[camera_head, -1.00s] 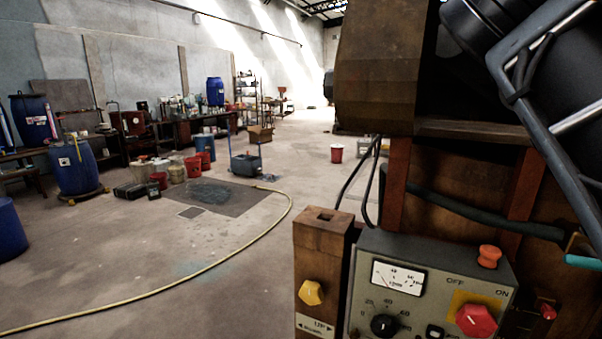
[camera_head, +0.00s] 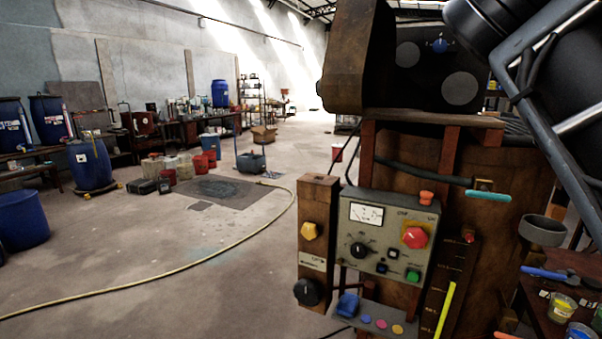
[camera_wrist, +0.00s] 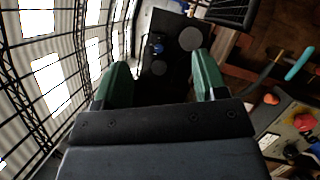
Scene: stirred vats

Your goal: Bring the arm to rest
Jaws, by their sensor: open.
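My gripper (camera_wrist: 161,82) shows in the wrist view with its two green fingers spread apart and nothing between them. It points past a dark panel with a blue knob and round grey discs (camera_wrist: 190,38). In the head view the dark arm (camera_head: 530,60) is mine and crosses the upper right corner. The gripper itself does not show there. The vat's grey control box (camera_head: 385,240) stands at centre right, with a dial meter, a black knob and a red knob. The same box shows at the right edge of the wrist view (camera_wrist: 290,128).
A wooden post (camera_head: 318,220) with a yellow knob stands left of the box. A teal-handled valve (camera_head: 488,196) juts from the brown vat (camera_head: 500,250). A side table (camera_head: 570,265) holds small jars at lower right. A yellow hose (camera_head: 200,262) crosses the mostly clear floor at left.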

